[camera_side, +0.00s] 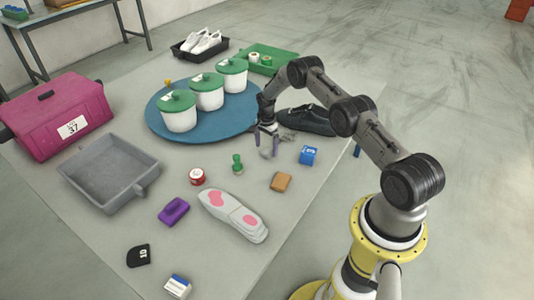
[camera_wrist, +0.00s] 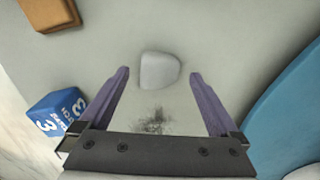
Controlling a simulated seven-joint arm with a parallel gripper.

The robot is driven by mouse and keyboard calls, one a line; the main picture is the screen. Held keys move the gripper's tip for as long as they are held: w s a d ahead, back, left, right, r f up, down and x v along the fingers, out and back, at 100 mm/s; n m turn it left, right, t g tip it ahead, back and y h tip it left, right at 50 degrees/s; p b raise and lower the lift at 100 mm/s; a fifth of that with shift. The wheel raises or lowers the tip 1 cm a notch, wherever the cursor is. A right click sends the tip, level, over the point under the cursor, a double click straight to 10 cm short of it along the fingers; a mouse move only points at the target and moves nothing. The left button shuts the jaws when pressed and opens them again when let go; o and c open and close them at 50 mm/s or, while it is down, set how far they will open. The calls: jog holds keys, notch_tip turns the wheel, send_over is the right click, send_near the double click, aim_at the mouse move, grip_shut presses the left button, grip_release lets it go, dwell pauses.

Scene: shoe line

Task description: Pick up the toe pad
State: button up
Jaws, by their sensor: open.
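A pale grey rounded pad, which looks like the toe pad (camera_wrist: 160,71), lies flat on the table in the wrist view, ahead of my fingertips and roughly centred between them. In the side view the pad (camera_side: 266,154) shows partly behind my fingers. My gripper (camera_side: 267,142) points down over it with jaws apart and nothing held. In the wrist view the two purple fingers of my gripper (camera_wrist: 159,74) stand either side of the pad, apart from it. The exact height above it is hard to tell.
A blue box (camera_side: 308,155) and a tan block (camera_side: 281,181) lie to the right and front. A dark shoe (camera_side: 308,121) is behind. The blue round tray (camera_side: 157,122) with lidded white pots is at left. A green stamp (camera_side: 237,164) and insole (camera_side: 234,216) lie in front.

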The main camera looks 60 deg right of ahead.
jog(key=shift+f, duration=0.95)
jog(key=c, duration=1.4)
